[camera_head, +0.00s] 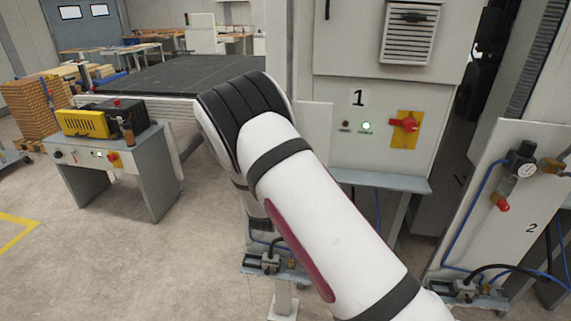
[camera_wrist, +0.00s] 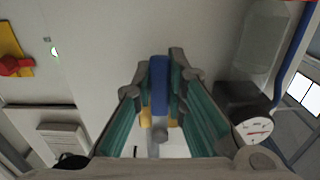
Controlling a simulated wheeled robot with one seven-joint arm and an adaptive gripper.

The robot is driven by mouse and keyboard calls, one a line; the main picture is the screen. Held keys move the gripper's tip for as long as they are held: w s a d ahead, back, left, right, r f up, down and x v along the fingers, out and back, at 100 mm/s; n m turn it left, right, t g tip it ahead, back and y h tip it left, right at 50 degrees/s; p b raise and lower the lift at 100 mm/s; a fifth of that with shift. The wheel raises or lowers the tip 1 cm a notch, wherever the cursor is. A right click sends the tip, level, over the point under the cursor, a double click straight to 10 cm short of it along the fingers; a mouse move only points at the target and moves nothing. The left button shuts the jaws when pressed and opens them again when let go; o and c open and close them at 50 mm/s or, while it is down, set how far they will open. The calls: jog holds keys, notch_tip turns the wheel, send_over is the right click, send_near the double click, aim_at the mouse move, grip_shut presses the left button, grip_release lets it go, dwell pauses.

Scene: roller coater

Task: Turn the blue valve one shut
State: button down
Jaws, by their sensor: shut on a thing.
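In the wrist view, the blue valve handle (camera_wrist: 158,90) stands between the two fingers of my gripper (camera_wrist: 159,70). The fingers are shut on it, one on each side. Brass-coloured fitting parts (camera_wrist: 145,118) show just below the handle, with a grey round end between them. In the head view my arm covers the place below the panel marked 1 (camera_head: 358,97), so the valve and my gripper are hidden there.
A round white gauge (camera_wrist: 255,130) sits close to the right finger. A red switch on a yellow plate (camera_head: 405,128) and a lit green lamp (camera_head: 366,127) are on panel 1. Panel 2 (camera_head: 510,235) stands at the right with a gauge and blue hose.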

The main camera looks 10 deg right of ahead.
dwell(0.3)
jog(key=c, duration=1.6)
grip_release()
jog(key=v, duration=1.2)
